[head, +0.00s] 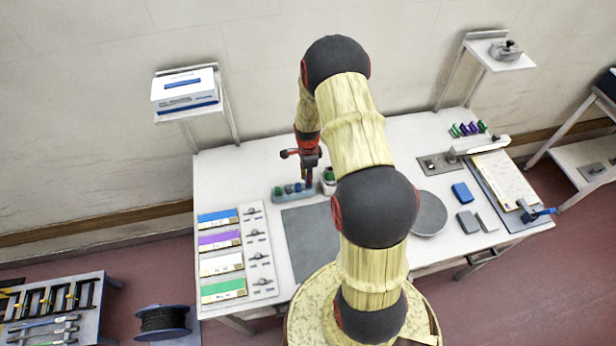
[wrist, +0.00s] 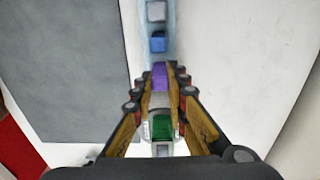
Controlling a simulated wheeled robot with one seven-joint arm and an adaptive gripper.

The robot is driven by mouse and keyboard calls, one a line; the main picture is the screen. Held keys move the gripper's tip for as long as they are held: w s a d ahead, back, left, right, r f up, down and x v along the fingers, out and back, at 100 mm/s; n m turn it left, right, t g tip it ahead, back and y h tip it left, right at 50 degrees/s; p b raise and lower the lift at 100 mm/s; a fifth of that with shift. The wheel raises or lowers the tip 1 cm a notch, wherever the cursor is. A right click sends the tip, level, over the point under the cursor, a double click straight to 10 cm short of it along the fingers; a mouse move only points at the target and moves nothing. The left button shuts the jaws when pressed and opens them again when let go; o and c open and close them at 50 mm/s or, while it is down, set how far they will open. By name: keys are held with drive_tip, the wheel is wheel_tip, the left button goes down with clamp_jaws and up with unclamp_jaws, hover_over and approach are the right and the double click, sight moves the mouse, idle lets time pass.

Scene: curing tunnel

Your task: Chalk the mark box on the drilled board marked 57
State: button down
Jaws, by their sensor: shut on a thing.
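My gripper (head: 309,180) points down over the pale blue chalk tray (head: 281,197) on the white table. In the wrist view its fingers close at a purple piece (wrist: 160,75), which looks like the chalk it holds; the fingers partly hide it. A grey and a blue piece (wrist: 157,43) sit further along the tray. A pale cup with a green top (head: 328,176) stands just right of the gripper. A cream board (head: 505,178) lies on a grey plate at the table's right, beside a blue-handled clamp (head: 535,213). No number or mark box is legible.
Blue, purple, white and green labelled strips (head: 222,290) lie at the left front. A grey mat (head: 305,240) lies before the tray. A round grey disc (head: 428,213), a blue block (head: 462,193) and grey blocks lie right of my arm. Raised shelves (head: 187,110) stand at the back.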

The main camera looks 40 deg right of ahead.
drive_tip(key=shift+f+b, duration=0.5)
drive_tip(key=shift+f, duration=0.2)
drive_tip(key=c, duration=1.7)
unclamp_jaws()
drive_tip(key=shift+r, duration=0.1)
drive_tip(key=shift+r+p, duration=1.75)
drive_tip(key=shift+r, duration=1.7)
drive_tip(key=shift+s+f, duration=0.1)
